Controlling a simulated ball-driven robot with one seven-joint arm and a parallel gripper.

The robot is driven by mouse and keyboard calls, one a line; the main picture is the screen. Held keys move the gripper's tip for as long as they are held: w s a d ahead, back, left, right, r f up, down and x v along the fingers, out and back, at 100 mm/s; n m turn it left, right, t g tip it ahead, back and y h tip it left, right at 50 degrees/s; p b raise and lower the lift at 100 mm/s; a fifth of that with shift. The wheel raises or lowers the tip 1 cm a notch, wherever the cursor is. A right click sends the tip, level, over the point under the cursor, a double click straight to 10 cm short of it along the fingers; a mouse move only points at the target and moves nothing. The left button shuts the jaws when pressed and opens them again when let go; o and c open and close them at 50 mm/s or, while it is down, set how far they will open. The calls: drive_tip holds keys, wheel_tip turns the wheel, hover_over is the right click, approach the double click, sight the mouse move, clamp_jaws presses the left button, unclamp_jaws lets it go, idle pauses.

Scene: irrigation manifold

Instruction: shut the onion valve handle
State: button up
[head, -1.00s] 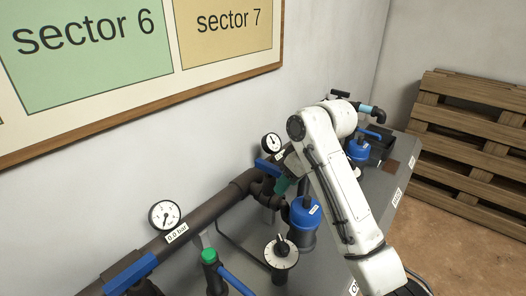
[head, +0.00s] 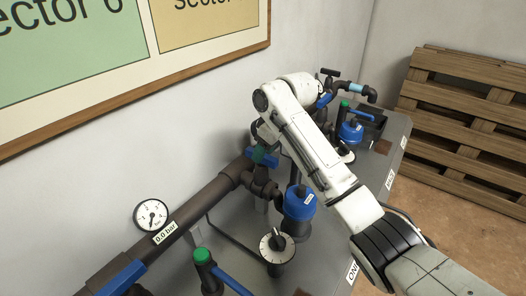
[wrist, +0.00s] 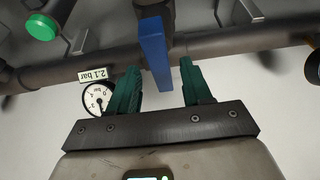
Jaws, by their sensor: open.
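A blue lever handle (wrist: 155,52) on the dark main pipe stands between the fingers of my gripper (wrist: 160,68) in the wrist view. The fingers are teal and apart, one on each side of the handle. I cannot tell whether either touches it. In the head view my gripper (head: 262,156) is at the pipe, over a blue handle, and my arm hides part of that spot. A partly hidden label beginning "ONI" (head: 352,273) is on the bench edge.
A gauge (wrist: 97,98) by a "2.1 bar" tag is beside the left finger. Another gauge (head: 151,215) reads 0.0 bar. A blue-topped filter (head: 300,203) and a dial (head: 275,245) stand close below my arm. Another blue handle (head: 122,279) is at lower left.

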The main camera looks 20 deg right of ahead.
drive_tip(key=shift+w+a+f, duration=0.15)
drive_tip(key=shift+w+f, duration=0.05)
drive_tip(key=shift+f, duration=0.5)
drive_tip(key=shift+c, duration=0.3)
clamp_jaws()
